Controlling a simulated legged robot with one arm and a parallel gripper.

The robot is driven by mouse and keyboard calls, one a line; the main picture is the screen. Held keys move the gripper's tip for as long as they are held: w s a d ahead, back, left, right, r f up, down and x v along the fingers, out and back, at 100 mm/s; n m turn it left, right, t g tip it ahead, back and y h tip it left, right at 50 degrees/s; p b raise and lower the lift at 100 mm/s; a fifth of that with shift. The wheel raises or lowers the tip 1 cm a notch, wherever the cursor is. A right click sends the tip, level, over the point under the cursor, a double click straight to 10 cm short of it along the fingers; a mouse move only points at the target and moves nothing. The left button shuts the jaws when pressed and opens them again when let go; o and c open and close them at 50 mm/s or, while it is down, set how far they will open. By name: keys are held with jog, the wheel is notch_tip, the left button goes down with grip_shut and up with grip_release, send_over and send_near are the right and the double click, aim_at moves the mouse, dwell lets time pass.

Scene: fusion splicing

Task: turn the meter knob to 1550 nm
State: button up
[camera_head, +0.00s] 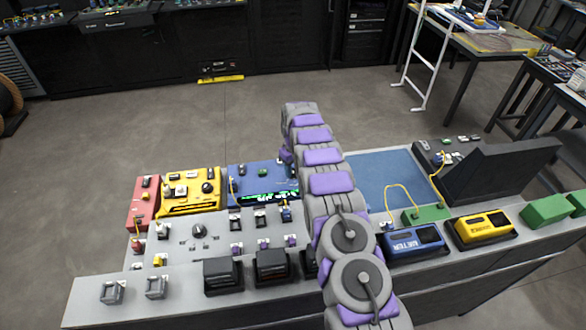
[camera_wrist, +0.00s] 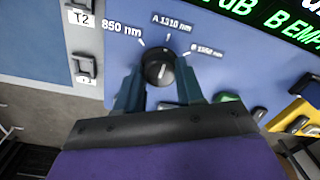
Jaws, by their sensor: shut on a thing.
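The meter is a blue box (camera_head: 252,174) with a lit green display, left of my arm in the head view. In the wrist view its blue panel (camera_wrist: 235,72) carries a round black knob (camera_wrist: 158,66). The labels 850 nm, A 1310 nm and B 1550 nm fan around the knob's far side from left to right. A small light mark shows on the knob, but its exact direction is too small to read surely. My gripper (camera_wrist: 159,82) has one finger on each side of the knob and is shut on it. In the head view my arm hides the knob.
A yellow device (camera_head: 192,190) and a red one (camera_head: 142,203) stand left of the meter. A blue mat (camera_head: 385,178) lies to its right. Sockets labelled T2 (camera_wrist: 80,18) sit left of the panel, and green and yellow parts (camera_wrist: 291,115) lie close right of my gripper.

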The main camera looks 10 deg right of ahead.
jog(key=m+p, duration=0.2)
jog(key=m, duration=0.2)
jog(key=shift+a+p, duration=0.1)
jog(key=shift+p, duration=0.2)
jog(key=m+p, duration=0.2)
jog(key=m, duration=0.3)
jog(key=shift+m, duration=0.3)
dwell(0.3)
jog(key=o, duration=1)
jog(key=shift+o, duration=0.2)
